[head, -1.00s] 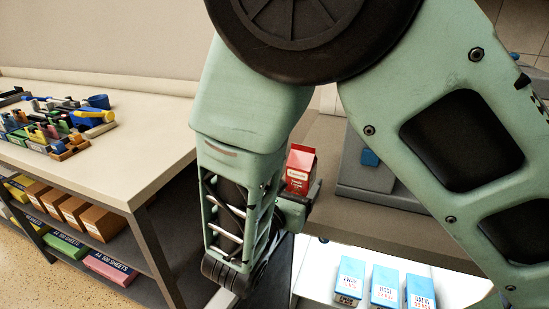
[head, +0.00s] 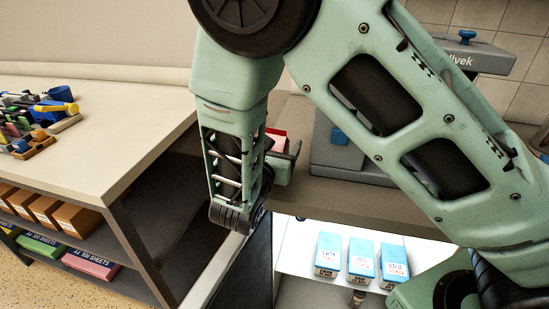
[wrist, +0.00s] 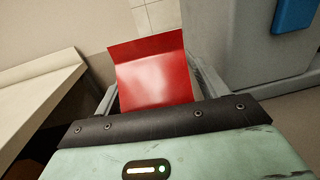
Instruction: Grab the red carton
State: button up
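The red carton (wrist: 155,80) stands in front of my gripper (wrist: 155,88) in the wrist view, between its two grey fingers. A narrow gap seems to show on each side of the carton, so the fingers look open around it. In the head view only a small part of the red carton (head: 278,143) shows, behind my gripper (head: 284,160). The carton's lower part is hidden by the gripper body in the wrist view.
A grey machine (head: 345,150) with a blue part stands just right of the carton. Blue-and-white cartons (head: 361,258) stand in the lit space below the counter's front edge. A cream table (head: 130,120) with tools and shelves is on the left.

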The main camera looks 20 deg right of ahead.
jog(key=c, duration=1)
jog(key=shift+c, duration=0.2)
jog(key=shift+r, duration=0.15)
